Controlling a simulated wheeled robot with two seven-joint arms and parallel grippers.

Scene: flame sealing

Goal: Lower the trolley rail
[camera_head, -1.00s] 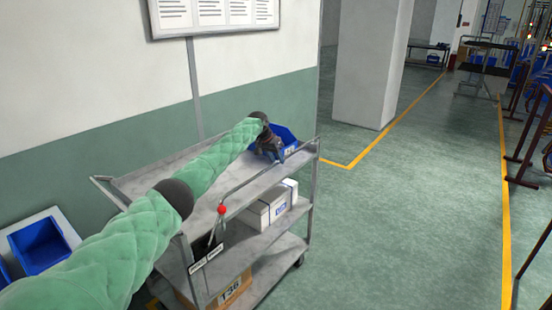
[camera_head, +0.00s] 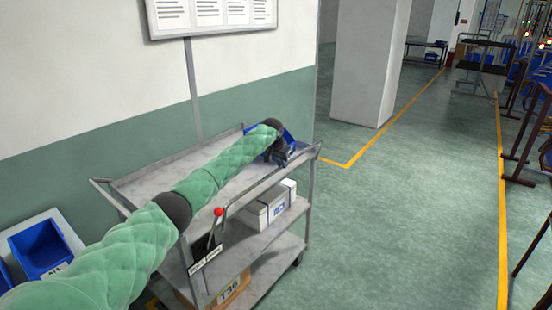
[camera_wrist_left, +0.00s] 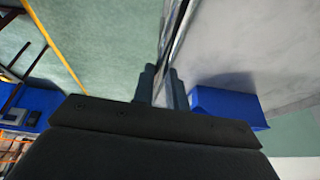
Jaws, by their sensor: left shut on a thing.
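The grey metal trolley (camera_head: 150,188) stands against the wall with its rail (camera_head: 262,183) along the near long side of the top shelf. My left arm reaches over the top shelf. My left gripper (camera_head: 281,158) is shut on the rail near its far end. In the left wrist view, the rail (camera_wrist_left: 176,35) runs up from between the dark fingers (camera_wrist_left: 162,86). A lever with a red knob (camera_head: 218,211) stands at the trolley's near end. The wrist and arm hide part of the top shelf. My right gripper is not in view.
A blue bin (camera_wrist_left: 228,107) sits on the top shelf beside my gripper. A white box (camera_head: 268,210) is on the middle shelf and a cardboard box (camera_head: 232,290) on the bottom. Another blue bin (camera_head: 40,248) is at left. The floor right of the trolley is clear.

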